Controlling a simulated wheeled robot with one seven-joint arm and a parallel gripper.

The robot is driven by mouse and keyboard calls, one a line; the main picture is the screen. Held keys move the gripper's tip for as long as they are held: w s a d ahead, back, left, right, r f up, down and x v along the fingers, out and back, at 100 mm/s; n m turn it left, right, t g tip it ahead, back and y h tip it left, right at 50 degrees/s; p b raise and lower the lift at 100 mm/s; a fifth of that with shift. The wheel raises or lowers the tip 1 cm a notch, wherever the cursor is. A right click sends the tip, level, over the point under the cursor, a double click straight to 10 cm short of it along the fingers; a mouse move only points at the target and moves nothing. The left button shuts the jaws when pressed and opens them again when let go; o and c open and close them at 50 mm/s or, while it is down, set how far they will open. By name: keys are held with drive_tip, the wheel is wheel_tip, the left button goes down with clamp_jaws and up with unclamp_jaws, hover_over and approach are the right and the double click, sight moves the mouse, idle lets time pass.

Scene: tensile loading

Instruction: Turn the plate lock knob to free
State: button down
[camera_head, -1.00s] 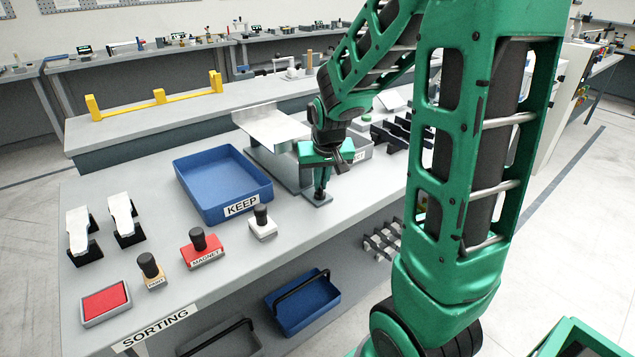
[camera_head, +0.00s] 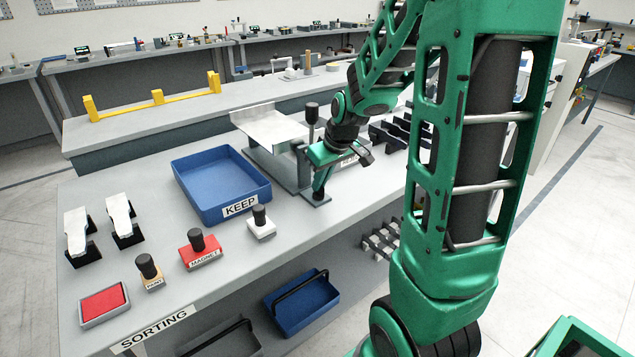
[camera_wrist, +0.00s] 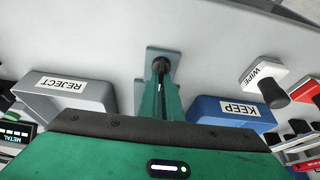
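The plate lock knob is a small black knob (camera_wrist: 160,64) low over a grey base plate (camera_wrist: 163,50) on the bench in the wrist view. The base plate also shows in the head view (camera_head: 316,201), at the front of the plate stand. My gripper (camera_head: 319,192) reaches down to the base plate from the upper right, tilted. In the wrist view its green fingers (camera_wrist: 160,84) are close together and their tips meet at the knob. They seem shut on it, partly hiding it. The knob's mark or angle cannot be read.
A silver plate (camera_head: 270,124) lies on the stand beside my arm. A black-topped lever (camera_head: 312,112) rises close behind my gripper. The blue KEEP tray (camera_head: 205,209) is at left, the grey REJECT tray (camera_wrist: 45,92) on the other side. A black-handled white block (camera_head: 261,226) stands in front.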

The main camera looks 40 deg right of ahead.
drive_tip(key=shift+w+r, duration=0.15)
drive_tip(key=c, duration=2)
unclamp_jaws()
drive_tip(key=v, duration=1)
drive_tip(key=shift+r, duration=0.25)
drive_tip(key=shift+s, duration=0.25)
drive_tip(key=s+a+f+m+g, duration=0.1)
drive_tip(key=s+m, duration=0.1)
drive_tip(key=s, duration=0.6)
drive_tip(key=s+a+f+m+g, duration=0.1)
drive_tip(key=s+f+m+g, duration=0.1)
drive_tip(key=s, duration=0.5)
drive_tip(key=s+a+f+m+g, duration=0.1)
drive_tip(key=s+m, duration=0.2)
drive_tip(key=s, duration=0.5)
drive_tip(key=shift+s+a+f, duration=0.1)
drive_tip(key=shift+s+f, duration=0.25)
drive_tip(key=shift+f, duration=0.05)
